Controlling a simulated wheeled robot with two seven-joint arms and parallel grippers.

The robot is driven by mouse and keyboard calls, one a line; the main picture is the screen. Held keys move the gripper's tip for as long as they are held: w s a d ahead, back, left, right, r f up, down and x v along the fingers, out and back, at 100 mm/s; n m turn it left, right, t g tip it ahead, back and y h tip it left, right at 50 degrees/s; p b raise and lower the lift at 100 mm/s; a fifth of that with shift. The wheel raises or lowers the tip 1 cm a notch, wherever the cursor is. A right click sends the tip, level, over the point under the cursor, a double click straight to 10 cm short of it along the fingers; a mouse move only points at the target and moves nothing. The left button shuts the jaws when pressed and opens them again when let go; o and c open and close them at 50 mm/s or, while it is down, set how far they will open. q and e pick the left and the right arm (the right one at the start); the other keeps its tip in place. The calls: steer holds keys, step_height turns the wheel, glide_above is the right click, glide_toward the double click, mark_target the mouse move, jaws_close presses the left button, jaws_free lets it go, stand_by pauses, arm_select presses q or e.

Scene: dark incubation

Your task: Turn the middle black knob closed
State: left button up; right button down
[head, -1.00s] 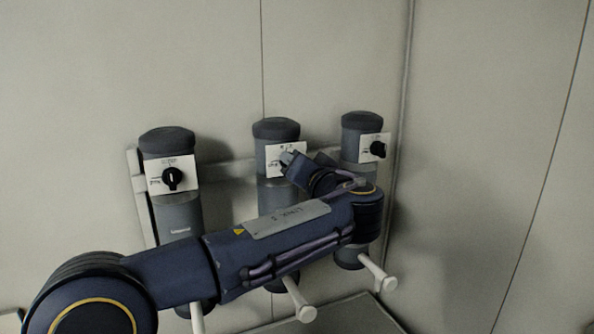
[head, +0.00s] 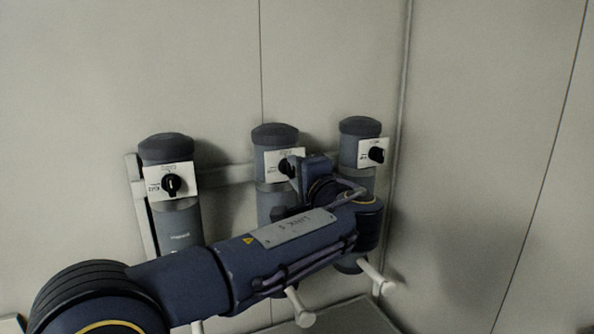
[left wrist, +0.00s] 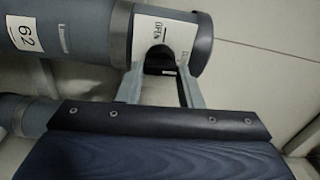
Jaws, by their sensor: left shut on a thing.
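The middle black knob (head: 286,166) sits on a white plate (head: 273,158) on the middle grey cylinder (head: 275,136). My left gripper (head: 290,172) is at this knob, its arm coming in from the left across the cylinders' lower parts. In the left wrist view, the two fingers (left wrist: 160,80) reach to either side of the dark knob (left wrist: 158,56), on the plate with the word OPEN (left wrist: 168,34). The left gripper is shut on the knob. Its fingertips are mostly hidden in the head view. My right gripper is not in view.
A left cylinder with its own black knob (head: 172,185) and a right cylinder with another knob (head: 376,155) stand on either side. A pale rail (head: 235,173) runs behind them. White pegs (head: 302,312) stick out below. The right wall (head: 480,150) is bare.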

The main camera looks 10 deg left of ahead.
arm_select(q)
steer(key=shift+m, duration=0.5)
steer(key=o, duration=1)
steer(key=b+v, duration=0.2)
steer(key=v, duration=0.5)
steer(key=shift+s+d, duration=0.25)
steer(key=shift+s, duration=0.1)
steer(key=shift+a+f, duration=0.1)
steer(key=shift+a, duration=0.05)
